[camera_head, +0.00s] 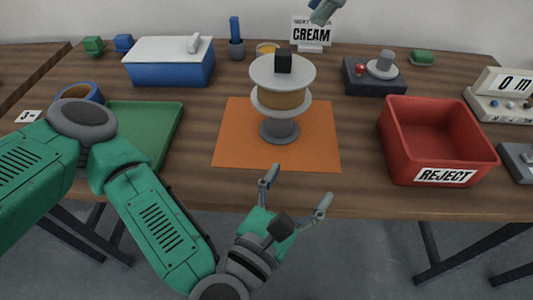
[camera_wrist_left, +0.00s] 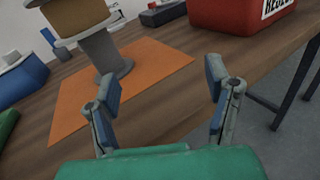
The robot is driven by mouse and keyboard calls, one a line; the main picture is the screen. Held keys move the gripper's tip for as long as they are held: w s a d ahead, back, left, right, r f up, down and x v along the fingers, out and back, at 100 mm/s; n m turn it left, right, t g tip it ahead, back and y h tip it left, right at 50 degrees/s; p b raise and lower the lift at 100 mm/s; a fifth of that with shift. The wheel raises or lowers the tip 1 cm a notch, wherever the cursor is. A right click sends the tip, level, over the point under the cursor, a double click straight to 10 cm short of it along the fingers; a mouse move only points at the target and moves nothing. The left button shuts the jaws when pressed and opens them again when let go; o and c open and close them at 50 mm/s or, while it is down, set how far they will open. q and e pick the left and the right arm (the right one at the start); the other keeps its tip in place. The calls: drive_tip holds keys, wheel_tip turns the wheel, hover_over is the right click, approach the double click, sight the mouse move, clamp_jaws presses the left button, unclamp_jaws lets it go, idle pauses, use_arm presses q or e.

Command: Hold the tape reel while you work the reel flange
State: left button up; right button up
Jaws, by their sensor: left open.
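The tape reel (camera_head: 284,100), a brown roll between two pale grey discs, stands upright on a grey pedestal (camera_head: 280,127) on the orange mat (camera_head: 235,150). The upper disc is the reel flange (camera_head: 262,72), with a black block (camera_head: 283,61) on top. In the left wrist view the brown roll (camera_wrist_left: 72,14) is cut by the top edge. My left gripper (camera_head: 296,188) is open and empty, at the table's front edge, nearer than the reel and apart from it.
A red REJECT bin (camera_head: 398,145) stands right of the mat, a green tray (camera_head: 160,135) left. Behind are a blue box (camera_head: 170,72), a CREAM sign (camera_head: 311,32) and a dark device with a red button (camera_head: 372,85). The mat's front part is bare.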

use_arm(q)
drive_tip(key=w+a+n+y, duration=0.1)
drive_tip(key=a, duration=0.1)
drive_tip(key=w+a+r+n+t+y, duration=0.1)
drive_tip(key=w+n+y, duration=0.1)
drive_tip(key=w+a+n+t+y, duration=0.1)
drive_tip(key=a+y, duration=0.1)
drive_tip(key=shift+w+a+r+n, duration=0.3)
drive_tip(key=shift+w+r, duration=0.05)
drive_tip(key=shift+r, duration=0.05)
drive_tip(key=shift+w+d+r, duration=0.1)
drive_tip(key=shift+w+d, duration=0.15)
drive_tip(key=shift+w, duration=0.55)
drive_tip(key=w, duration=0.4)
drive_tip(key=w+d, duration=0.1)
drive_tip(key=w, duration=0.7)
drive_tip(key=shift+d, duration=0.4)
clamp_jaws()
drive_tip(key=shift+s, duration=0.1)
use_arm(e)
drive_tip(key=o, duration=0.4)
drive_tip(key=shift+a, duration=0.1)
